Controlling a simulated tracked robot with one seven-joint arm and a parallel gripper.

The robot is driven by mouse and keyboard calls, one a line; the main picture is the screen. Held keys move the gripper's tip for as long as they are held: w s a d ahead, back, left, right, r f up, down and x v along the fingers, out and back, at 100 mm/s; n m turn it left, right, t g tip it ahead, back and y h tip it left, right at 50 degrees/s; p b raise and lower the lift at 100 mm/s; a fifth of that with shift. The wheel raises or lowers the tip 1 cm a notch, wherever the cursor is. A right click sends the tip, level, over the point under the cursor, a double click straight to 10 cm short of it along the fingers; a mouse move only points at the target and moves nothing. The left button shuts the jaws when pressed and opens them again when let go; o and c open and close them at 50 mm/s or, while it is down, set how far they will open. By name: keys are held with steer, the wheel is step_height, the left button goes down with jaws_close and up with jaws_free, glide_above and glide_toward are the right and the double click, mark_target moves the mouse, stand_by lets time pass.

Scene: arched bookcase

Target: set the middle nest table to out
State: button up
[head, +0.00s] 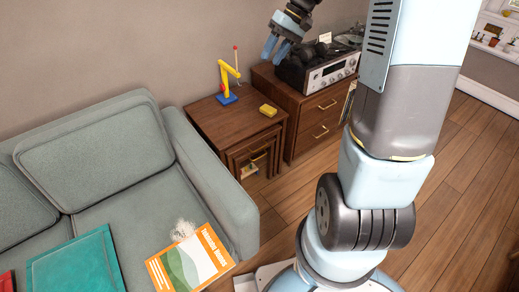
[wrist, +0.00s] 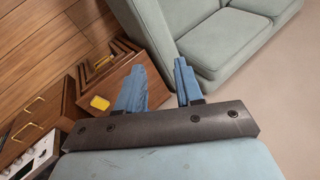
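The brown wooden nest of tables (head: 212,115) stands between the sofa and a drawer cabinet. Its smaller tables, the middle nest table (head: 231,156) among them, sit tucked under the largest top as stepped frames. A brass-coloured handle (head: 259,156) shows on the front. In the wrist view the nest (wrist: 121,72) is below my gripper, with its stepped frames (wrist: 93,68) at the upper left. In the wrist view my gripper's (wrist: 159,64) two blue fingers are apart, with nothing held.
A yellow toy figure on a blue base (head: 228,97) and a yellow block (head: 268,110) stand on the nest's top. The drawer cabinet (head: 296,95) with a stereo (head: 331,72) is to the right. The sofa (head: 125,160) is left. Wood floor (head: 291,206) in front is clear.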

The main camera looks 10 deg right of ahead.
steer(key=w+d+f+m+t+y, duration=0.1)
steer(key=w+d+f+y, duration=0.3)
steer(key=f, duration=0.6)
steer(key=w+f+y, duration=0.2)
steer(key=w+f, duration=0.5)
steer(key=f, duration=0.3)
steer(key=w+d+f+m+t+y, duration=0.1)
steer(key=w+d+f+y, duration=0.3)
steer(key=f, duration=0.7)
steer(key=s+d+f+m+t+h, duration=0.15)
steer(key=f+t, duration=0.25)
steer(key=f, duration=0.7)
steer(key=s+f+m+t, duration=0.2)
steer(key=f+m+t, duration=0.15)
steer(key=f, duration=0.85)
steer(key=s+d+f+m+t, duration=0.15)
steer(key=f+t, duration=0.35)
steer(key=f, duration=0.6)
steer(key=shift+m+t+h, duration=0.25)
steer(key=shift+m, duration=0.2)
steer(key=x, duration=1.4)
steer(key=shift+c, duration=0.3)
jaws_close()
steer(key=shift+s, duration=0.1)
